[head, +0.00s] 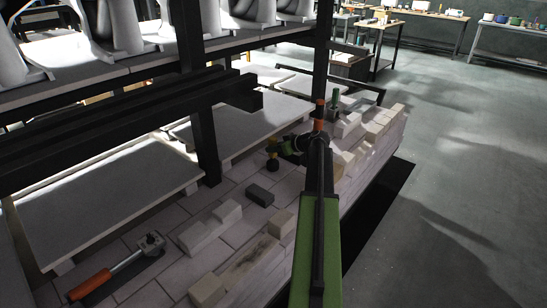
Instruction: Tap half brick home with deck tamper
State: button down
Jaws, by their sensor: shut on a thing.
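My green arm reaches forward over the right of the kiln car deck (228,198). My gripper (284,150) is small and dark at its far end, low over the deck. It is shut on a dark tool with a yellowish end (272,162), likely the deck tamper; its fingers and the tool's lower face are hard to make out. I cannot tell which is the half brick, or whether the tool touches a brick.
A dark grey block (260,195) and a stepped pale brick (210,228) lie on the deck. A black post (200,110) and pale shelf slabs (110,195) stand left of the gripper. Open floor (450,190) is at right.

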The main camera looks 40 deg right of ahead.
aim_at(275, 138)
jog(key=shift+r+p, duration=0.45)
jog(key=shift+r, duration=0.25)
jog(key=shift+r, duration=0.1)
jog(key=shift+r+p, duration=2.4)
jog(key=shift+p, duration=0.1)
jog(key=shift+r, duration=0.1)
jog(key=shift+r+p, duration=2.45)
jog(key=shift+p, duration=0.1)
jog(key=shift+f, duration=0.1)
